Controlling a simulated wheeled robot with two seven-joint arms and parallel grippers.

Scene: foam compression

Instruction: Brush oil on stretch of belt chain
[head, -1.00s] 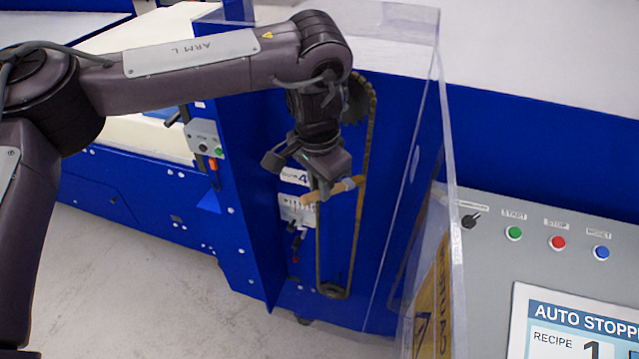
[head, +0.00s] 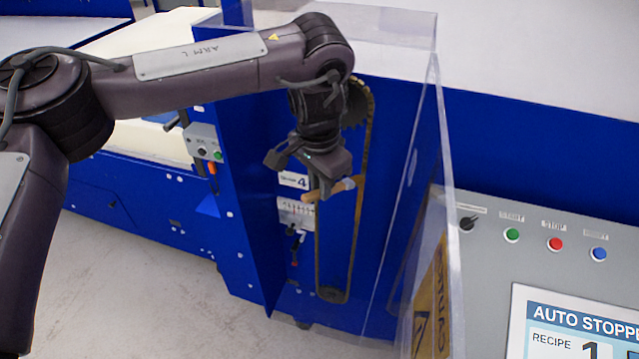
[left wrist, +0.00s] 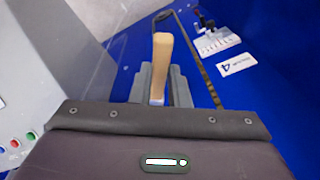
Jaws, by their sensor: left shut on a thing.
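My left gripper (head: 328,189) is shut on the oil brush by its wooden handle (head: 311,197). The brush lies nearly level across the chain loop, with its pale bristle end (head: 346,184) to the right, close to the chain's right run. I cannot tell whether the bristles touch it. The belt chain (head: 366,150) is a tall brown loop on the blue machine face, around a large toothed sprocket (head: 358,103) at the top and a small one (head: 332,293) at the bottom. In the left wrist view the wooden handle (left wrist: 162,68) sticks out between the grey fingers. My right gripper is not in view.
A clear guard panel (head: 425,170) stands right of the chain. A grey control panel (head: 480,260) with green, red and blue buttons is at the right. A label with a 4 (head: 294,180) and a gauge plate (head: 295,212) sit left of the chain.

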